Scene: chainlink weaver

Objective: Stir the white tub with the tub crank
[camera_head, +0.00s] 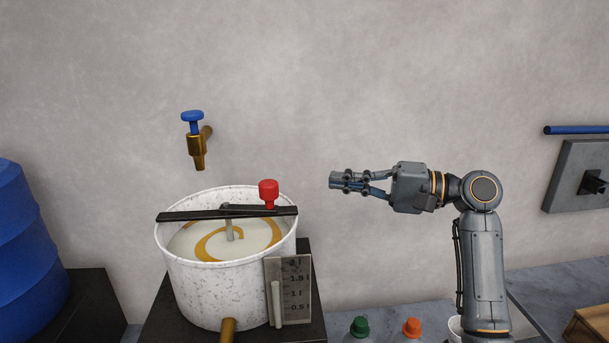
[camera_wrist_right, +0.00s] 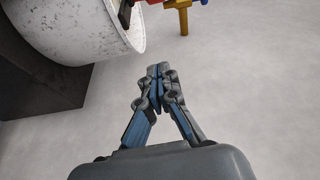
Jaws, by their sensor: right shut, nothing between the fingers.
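The white speckled tub (camera_head: 190,285) stands on a dark stand in the head view and holds pale liquid with a golden swirl. The tub crank (camera_head: 185,215) is a dark bar across the rim on a grey shaft, with a red knob (camera_head: 268,190) at its right end. My right gripper (camera_head: 333,181) is shut and empty, in the air to the right of the red knob and apart from it. In the right wrist view the shut fingertips (camera_wrist_right: 158,70) point toward the tub's edge (camera_wrist_right: 125,45). My left gripper is not in view.
A brass tap with a blue handle (camera_head: 192,117) is on the wall above the tub. A level gauge (camera_head: 296,290) is on the tub's front right. A blue barrel (camera_head: 30,260) stands left. Green (camera_head: 359,326) and orange (camera_head: 411,327) caps are low right.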

